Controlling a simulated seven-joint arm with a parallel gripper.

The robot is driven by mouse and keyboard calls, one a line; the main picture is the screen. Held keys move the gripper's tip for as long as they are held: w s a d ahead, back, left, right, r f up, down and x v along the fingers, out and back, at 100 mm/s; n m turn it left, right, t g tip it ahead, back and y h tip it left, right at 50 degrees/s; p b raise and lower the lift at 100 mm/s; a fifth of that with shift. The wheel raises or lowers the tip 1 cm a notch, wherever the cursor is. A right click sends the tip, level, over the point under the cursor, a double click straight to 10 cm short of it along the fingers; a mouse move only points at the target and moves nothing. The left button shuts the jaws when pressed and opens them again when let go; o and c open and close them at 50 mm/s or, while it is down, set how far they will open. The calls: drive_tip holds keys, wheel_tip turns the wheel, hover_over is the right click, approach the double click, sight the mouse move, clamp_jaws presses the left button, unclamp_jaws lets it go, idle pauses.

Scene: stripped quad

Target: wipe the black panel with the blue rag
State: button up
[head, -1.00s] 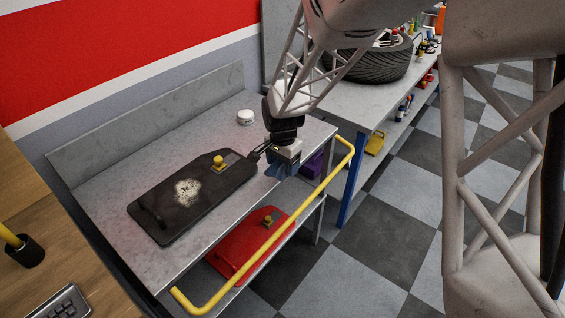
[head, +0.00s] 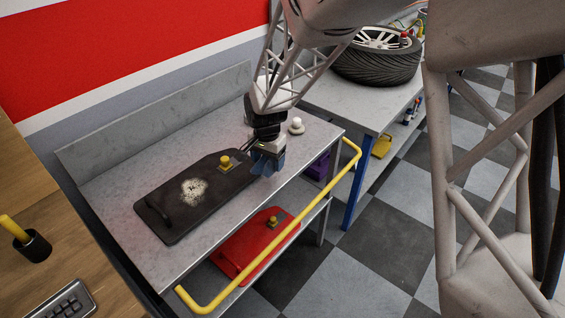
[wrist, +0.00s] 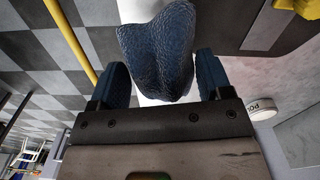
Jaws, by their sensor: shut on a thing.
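The black panel (head: 205,210) lies flat on the grey metal bench, with a pale dusty patch (head: 193,191) near its middle and a yellow knob (head: 225,162) towards its right end. My gripper (head: 264,163) is just above the panel's right end, beside the yellow knob. It is shut on the blue rag (head: 262,167), which hangs bunched below the fingers. In the wrist view the rag (wrist: 158,50) bulges between the two finger pads. Whether the rag touches the panel cannot be told.
A white round-topped thing (head: 296,126) stands on the bench (head: 110,165) behind my gripper. A yellow rail (head: 290,235) runs along the bench's front edge. A red panel (head: 255,245) lies on the shelf below. A tyre (head: 377,65) rests on the far bench.

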drive_tip(key=a+r+n, duration=0.1)
drive_tip(key=a+n, duration=0.2)
drive_tip(key=a, duration=0.7)
drive_tip(key=a+r+n, duration=0.2)
drive_tip(key=a+n, duration=0.1)
drive_tip(key=a, duration=0.7)
drive_tip(key=shift+a+r+n, duration=0.2)
drive_tip(key=shift+r+n, duration=0.1)
drive_tip(key=shift+n, duration=0.1)
drive_tip(key=shift+s+f, duration=0.1)
